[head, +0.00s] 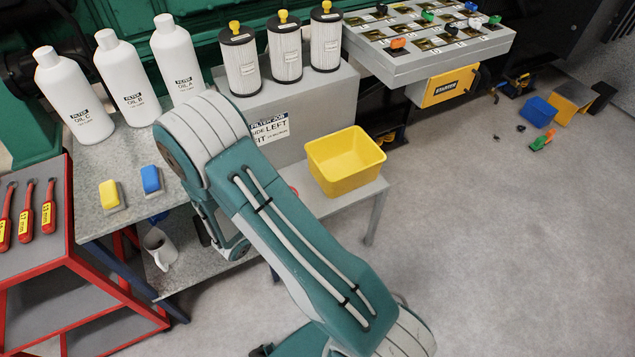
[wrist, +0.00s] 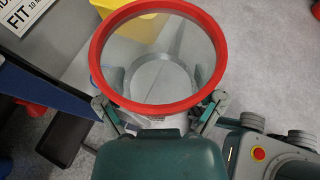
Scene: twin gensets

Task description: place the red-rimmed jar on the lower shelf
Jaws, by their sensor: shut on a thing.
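The red-rimmed jar (wrist: 160,78) fills the middle of the wrist view. It is clear, with a thick red rim and an open mouth facing the camera, and looks empty. My gripper (wrist: 162,108) is shut on it, one finger on each side below the rim. In the head view my arm hides the gripper and most of the jar; a small bit of red shows beside the arm near the yellow bin. The lower shelf (head: 187,280) is a grey board under the workbench, partly hidden by my arm.
A yellow bin (head: 345,162) stands on a low ledge right of my arm. White bottles (head: 128,75) and filters (head: 284,50) stand above. Yellow and blue blocks (head: 130,187) lie on the bench. A red-framed cart (head: 70,262) is at left. The right floor is mostly clear.

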